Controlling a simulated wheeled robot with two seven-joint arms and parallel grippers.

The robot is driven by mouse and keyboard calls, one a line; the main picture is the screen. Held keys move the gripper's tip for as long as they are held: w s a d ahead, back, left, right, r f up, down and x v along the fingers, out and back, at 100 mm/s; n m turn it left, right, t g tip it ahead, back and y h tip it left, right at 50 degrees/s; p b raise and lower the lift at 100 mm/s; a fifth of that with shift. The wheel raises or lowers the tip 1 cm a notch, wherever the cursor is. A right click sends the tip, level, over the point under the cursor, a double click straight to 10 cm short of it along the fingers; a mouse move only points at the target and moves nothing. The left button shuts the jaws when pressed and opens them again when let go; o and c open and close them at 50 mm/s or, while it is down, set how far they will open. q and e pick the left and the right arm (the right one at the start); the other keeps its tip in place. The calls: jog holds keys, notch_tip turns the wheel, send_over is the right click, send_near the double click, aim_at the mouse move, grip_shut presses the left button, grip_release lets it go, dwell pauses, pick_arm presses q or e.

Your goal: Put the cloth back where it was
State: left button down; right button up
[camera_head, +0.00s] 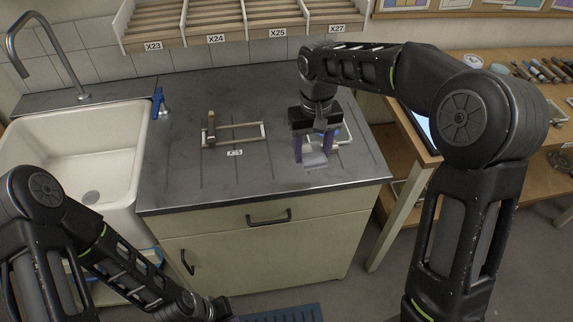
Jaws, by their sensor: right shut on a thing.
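My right gripper (316,150) points down over the right part of the dark countertop (190,185). It is shut on a small pale grey cloth (315,160), which shows between and below its fingers at the counter surface. I cannot tell whether the cloth touches the counter. A pale wire-like holder (346,140) stands just behind and right of the gripper, partly hidden by it. My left gripper (222,311) is low at the bottom edge, in front of the cabinet, and its fingers are mostly cut off.
A second holder (233,133) with a small label stands left of my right gripper. A blue bottle-like object (158,102) is beside the white sink (85,150). Labelled shelves (240,22) hang at the back. A wooden bench (480,75) holds tools at right.

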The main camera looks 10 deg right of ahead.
aim_at(312, 153)
jog(key=shift+r, duration=2.15)
jog(key=shift+f, duration=0.1)
